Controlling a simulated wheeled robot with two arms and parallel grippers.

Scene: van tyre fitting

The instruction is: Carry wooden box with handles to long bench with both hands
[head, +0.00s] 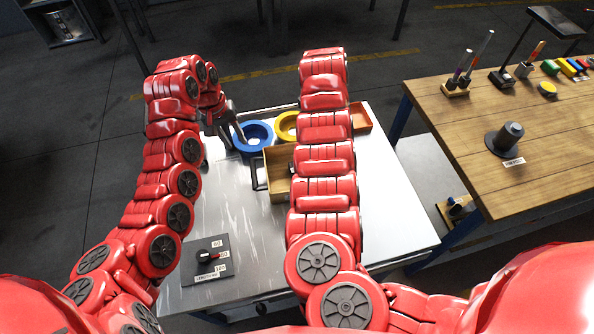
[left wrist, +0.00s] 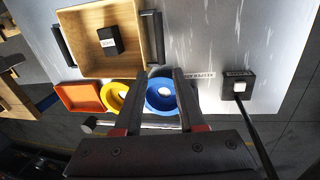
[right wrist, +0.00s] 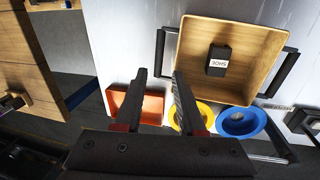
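The wooden box (head: 276,190) with black handles rests on a pale metal table, partly hidden behind my right arm in the head view. In the left wrist view the box (left wrist: 85,58) shows both handles and a black block inside; the right wrist view shows the box (right wrist: 262,62) too, the block labelled "SHOE". My left gripper (head: 232,130) is open and empty, above the table near one handle (left wrist: 156,38). My right gripper (right wrist: 160,73) is open near the other handle (right wrist: 160,53); the head view hides it. The long wooden bench (head: 455,130) stands at right.
A blue bowl (head: 257,131), a yellow bowl (head: 285,124) and an orange tray (head: 361,118) sit behind the box. A dial plate (head: 207,262) lies at the table's near left. The bench holds a dark round fixture (head: 506,140) and tools, with bare wood between. A gap separates bench and table.

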